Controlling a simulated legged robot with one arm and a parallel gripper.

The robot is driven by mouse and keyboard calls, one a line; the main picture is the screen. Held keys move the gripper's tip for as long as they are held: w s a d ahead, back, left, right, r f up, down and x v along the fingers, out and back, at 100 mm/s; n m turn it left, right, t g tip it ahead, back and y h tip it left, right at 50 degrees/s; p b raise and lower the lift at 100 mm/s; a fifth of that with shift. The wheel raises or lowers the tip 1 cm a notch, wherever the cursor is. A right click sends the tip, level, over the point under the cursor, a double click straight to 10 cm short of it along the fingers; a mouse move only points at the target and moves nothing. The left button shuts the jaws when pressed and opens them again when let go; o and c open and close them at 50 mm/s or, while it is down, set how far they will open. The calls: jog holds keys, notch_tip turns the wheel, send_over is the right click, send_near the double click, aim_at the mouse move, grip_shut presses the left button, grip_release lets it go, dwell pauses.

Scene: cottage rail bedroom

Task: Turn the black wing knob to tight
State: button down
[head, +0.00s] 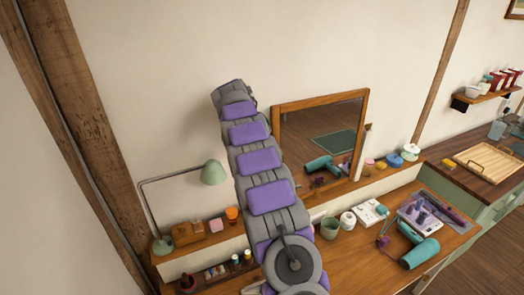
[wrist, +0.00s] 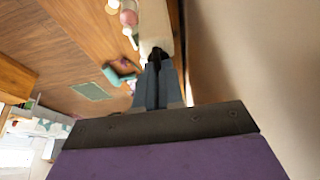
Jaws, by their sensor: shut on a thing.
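In the wrist view, my gripper (wrist: 157,68) has its two blue-grey fingers close together, with a small black piece (wrist: 157,53) at their tips. This appears to be the black wing knob; its wings and angle cannot be made out. It sits beside a wooden edge and a pale strip. In the head view, my raised arm stands left of the wood-framed mirror (head: 322,98) and hides my gripper and the knob it is on. A small dark fitting (head: 368,127) shows on the mirror's right side.
A green lamp (head: 213,172) stands left of my arm. The wooden desk (head: 345,262) holds a teal hair dryer (head: 420,253), a white jar (head: 347,219), a green cup (head: 329,228) and a grey tray (head: 460,226). A wooden tray (head: 488,162) lies further right. The wall above is bare.

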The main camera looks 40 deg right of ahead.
jog(key=shift+s+a+f, duration=0.1)
jog(key=shift+a+f, duration=0.05)
jog(key=shift+f, duration=0.25)
jog(key=c, duration=1.3)
grip_release()
jog(key=shift+o, duration=0.2)
jog(key=shift+w, duration=0.25)
jog(key=shift+s+r, duration=0.15)
jog(key=shift+r, duration=0.1)
jog(key=shift+w+r, duration=0.2)
jog(key=shift+r, duration=0.15)
jog(key=p+v, duration=0.9)
jog(key=v, duration=0.7)
jog(key=shift+r+p, duration=0.25)
jog(key=shift+p, duration=0.15)
jog(key=shift+s, duration=0.1)
